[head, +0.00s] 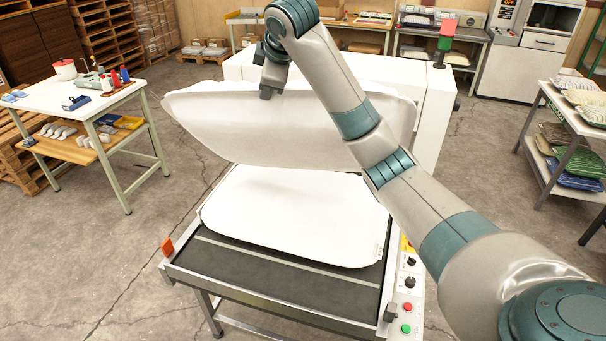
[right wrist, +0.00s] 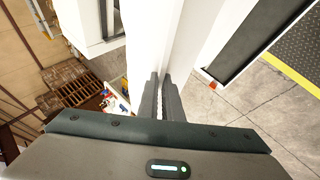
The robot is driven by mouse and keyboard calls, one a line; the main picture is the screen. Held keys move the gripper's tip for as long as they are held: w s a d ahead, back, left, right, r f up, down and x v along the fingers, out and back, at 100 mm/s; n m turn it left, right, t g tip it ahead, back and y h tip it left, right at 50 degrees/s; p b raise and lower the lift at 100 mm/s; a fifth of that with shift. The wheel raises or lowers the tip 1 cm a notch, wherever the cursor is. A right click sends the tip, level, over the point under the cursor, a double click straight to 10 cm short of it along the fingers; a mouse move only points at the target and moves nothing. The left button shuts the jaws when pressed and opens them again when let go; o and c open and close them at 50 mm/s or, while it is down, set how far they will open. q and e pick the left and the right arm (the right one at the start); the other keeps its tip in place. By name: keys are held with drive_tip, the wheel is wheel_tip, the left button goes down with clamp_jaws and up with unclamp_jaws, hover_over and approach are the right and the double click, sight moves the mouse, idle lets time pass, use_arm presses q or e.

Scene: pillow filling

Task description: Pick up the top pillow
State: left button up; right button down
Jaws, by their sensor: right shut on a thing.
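The top white pillow (head: 270,130) hangs tilted above the conveyor, held near its upper edge. My right gripper (head: 268,93) is shut on that edge; part of the pillow's right side is behind my right arm. In the right wrist view the fingers (right wrist: 160,98) are close together on the white pillow (right wrist: 157,45). A second white pillow (head: 290,215) lies flat on the conveyor belt below. Its far part is hidden by the raised pillow, and I cannot tell whether the two still touch there. My left gripper is not in view.
The dark conveyor (head: 270,268) has an orange block at its left corner and a button panel (head: 406,305) at right. A white machine (head: 435,105) stands behind it. A work table (head: 75,100) is at left, a pillow rack (head: 575,115) at right. Floor between is clear.

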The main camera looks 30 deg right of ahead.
drive_tip(key=shift+a+r, duration=0.15)
drive_tip(key=shift+r, duration=1.15)
drive_tip(key=shift+w, duration=0.1)
drive_tip(key=shift+r+y, duration=0.3)
drive_tip(key=shift+r, duration=0.3)
drive_tip(key=shift+r+m+g+y, duration=0.25)
drive_tip(key=shift+r+g+y, duration=0.35)
drive_tip(key=shift+r, duration=1)
drive_tip(key=shift+r+m+g+y, duration=0.25)
drive_tip(key=shift+r+g+y, duration=0.35)
drive_tip(key=shift+r, duration=1)
